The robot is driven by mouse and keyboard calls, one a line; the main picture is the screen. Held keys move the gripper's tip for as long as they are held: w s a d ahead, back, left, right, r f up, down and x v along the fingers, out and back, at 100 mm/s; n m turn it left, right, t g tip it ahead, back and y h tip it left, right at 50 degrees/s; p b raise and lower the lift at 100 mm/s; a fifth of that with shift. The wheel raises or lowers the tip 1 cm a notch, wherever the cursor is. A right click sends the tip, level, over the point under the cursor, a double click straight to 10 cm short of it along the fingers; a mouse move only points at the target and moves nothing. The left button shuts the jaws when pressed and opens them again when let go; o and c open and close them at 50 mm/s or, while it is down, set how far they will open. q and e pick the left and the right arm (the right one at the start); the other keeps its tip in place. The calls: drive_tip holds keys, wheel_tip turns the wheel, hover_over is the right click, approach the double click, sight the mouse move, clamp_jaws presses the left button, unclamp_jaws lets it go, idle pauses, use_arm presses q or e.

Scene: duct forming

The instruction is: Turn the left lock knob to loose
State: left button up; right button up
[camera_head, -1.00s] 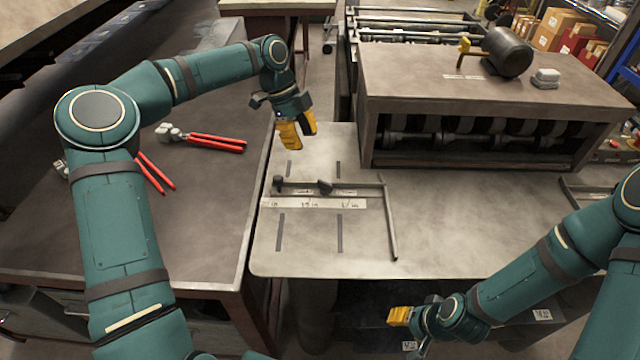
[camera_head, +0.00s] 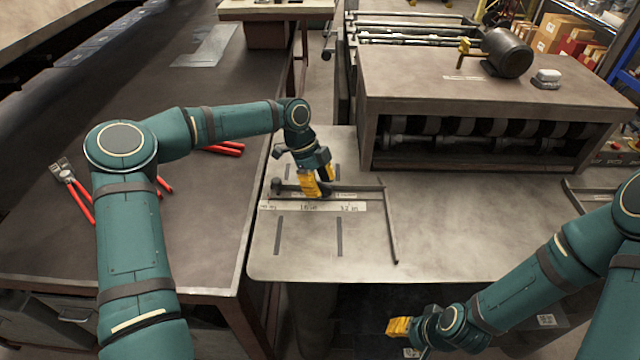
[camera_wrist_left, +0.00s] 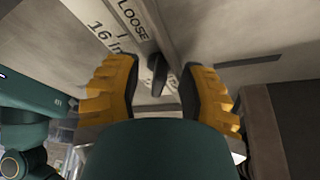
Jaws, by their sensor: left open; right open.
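A dark lock knob (camera_wrist_left: 157,75) stands on the gauge rail beside a label reading LOOSE in the left wrist view. It lies between the yellow fingers of my left gripper (camera_wrist_left: 158,88), which is open around it with gaps showing on both sides. In the head view my left gripper (camera_head: 319,188) is low over the rail (camera_head: 360,188) and mostly hides this knob. Another dark knob (camera_head: 276,186) is at the rail's left end. My right gripper (camera_head: 398,328) is open and empty, in front of the table's front edge.
A printed scale strip (camera_head: 285,206) lies along the rail, and a bar (camera_head: 391,230) runs forward from its right end. The roller machine (camera_head: 480,95) stands behind. Red-handled tools (camera_head: 80,200) lie on the left bench. The metal table's front (camera_head: 430,250) is clear.

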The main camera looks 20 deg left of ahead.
use_arm(q)
clamp_jaws()
drive_tip(key=shift+s+f, duration=0.15)
idle(0.4)
